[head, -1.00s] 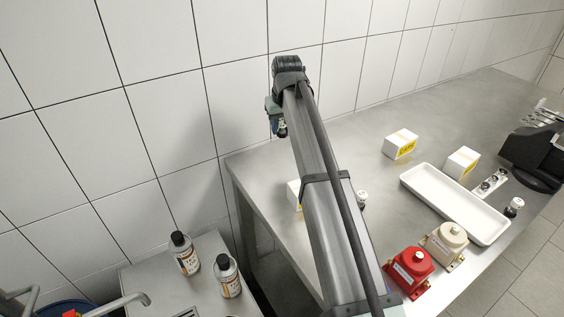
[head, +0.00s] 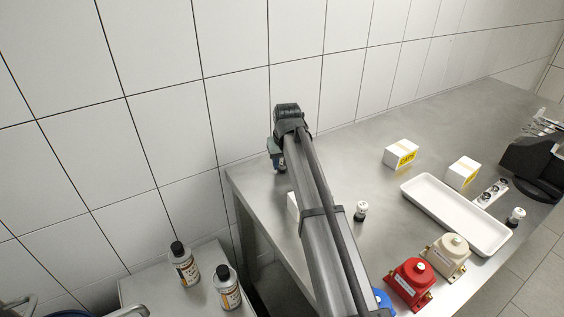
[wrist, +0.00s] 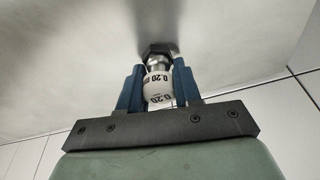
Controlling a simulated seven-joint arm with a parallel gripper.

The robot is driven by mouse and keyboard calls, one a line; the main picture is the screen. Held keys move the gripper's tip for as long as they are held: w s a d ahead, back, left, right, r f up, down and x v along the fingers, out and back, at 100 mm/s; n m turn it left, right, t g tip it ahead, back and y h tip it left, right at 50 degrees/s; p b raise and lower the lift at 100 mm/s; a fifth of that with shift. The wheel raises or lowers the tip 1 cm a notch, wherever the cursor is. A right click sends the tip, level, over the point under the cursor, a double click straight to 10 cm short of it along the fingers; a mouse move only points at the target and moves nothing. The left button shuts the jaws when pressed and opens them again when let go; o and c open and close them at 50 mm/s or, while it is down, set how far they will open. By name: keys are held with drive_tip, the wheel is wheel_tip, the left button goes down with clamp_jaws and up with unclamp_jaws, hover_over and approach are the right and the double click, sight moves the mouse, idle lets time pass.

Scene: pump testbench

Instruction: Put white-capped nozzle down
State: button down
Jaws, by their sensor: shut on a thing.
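My gripper (wrist: 159,88) is shut on the white-capped nozzle (wrist: 158,88), its blue fingers on either side of the white band marked 0.20. The nozzle's metal hex end points away from my gripper, towards the grey table surface. Whether it touches the table cannot be told. In the head view my gripper (head: 278,164) is low over the far left corner of the steel table (head: 345,150), near the wall. The nozzle is mostly hidden there by my wrist.
Similar nozzles stand on the table (head: 361,210) and right of the white tray (head: 455,213). White boxes (head: 401,153) (head: 463,172), a red pump (head: 411,284) and a beige pump (head: 447,256) stand around. My arm partly hides another box (head: 293,207) and a blue item (head: 384,299).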

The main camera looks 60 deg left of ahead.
drive_tip(key=shift+f, duration=0.15)
drive_tip(key=c, duration=0.8)
unclamp_jaws()
drive_tip(key=v, duration=1.2)
